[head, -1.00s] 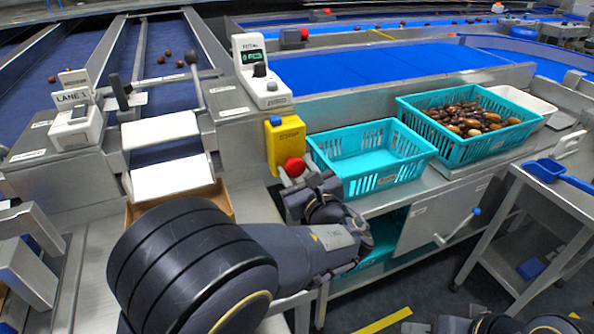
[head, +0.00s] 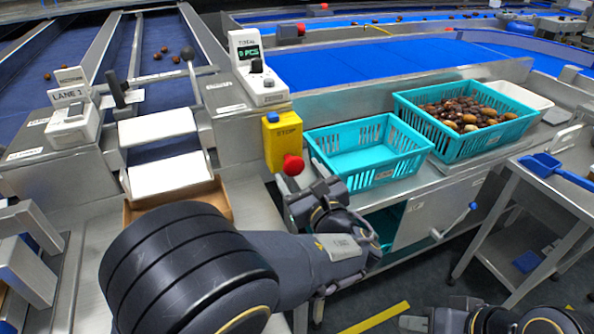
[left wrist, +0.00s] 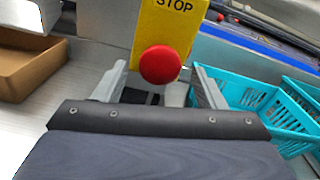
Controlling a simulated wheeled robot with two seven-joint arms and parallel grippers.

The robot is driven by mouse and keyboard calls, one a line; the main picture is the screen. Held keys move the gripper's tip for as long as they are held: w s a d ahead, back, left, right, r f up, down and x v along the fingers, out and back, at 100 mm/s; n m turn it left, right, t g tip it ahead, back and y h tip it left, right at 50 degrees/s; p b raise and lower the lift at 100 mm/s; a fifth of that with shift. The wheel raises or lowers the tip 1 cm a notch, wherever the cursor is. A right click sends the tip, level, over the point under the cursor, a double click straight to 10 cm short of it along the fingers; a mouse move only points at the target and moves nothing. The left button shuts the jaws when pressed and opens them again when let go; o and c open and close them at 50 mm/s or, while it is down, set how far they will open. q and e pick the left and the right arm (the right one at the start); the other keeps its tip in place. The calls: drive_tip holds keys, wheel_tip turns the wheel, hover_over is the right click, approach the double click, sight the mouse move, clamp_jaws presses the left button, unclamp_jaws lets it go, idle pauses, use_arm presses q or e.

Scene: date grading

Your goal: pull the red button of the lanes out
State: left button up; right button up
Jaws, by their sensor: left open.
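The red button (head: 292,165) is a round mushroom head on the lower front of the yellow STOP box (head: 283,138). In the left wrist view the red button (left wrist: 162,64) shows between the two grey fingers, below the word STOP on the yellow box (left wrist: 168,25). My left gripper (head: 299,180) is open just in front of the button, with one finger to each side. Contact between fingers and button cannot be made out. My right gripper (head: 480,320) shows only partly at the bottom right edge; its fingers are unclear.
A teal crate (head: 385,179), seemingly empty, stands close right of the box. Another teal crate (head: 475,148) holds dates. A cardboard tray (head: 215,197) sits left under the white chute. The counting display (head: 262,80) stands above the box. A blue scoop (head: 545,165) lies on the right cart.

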use_arm(q)
drive_tip(key=v, duration=0.6)
idle(0.3)
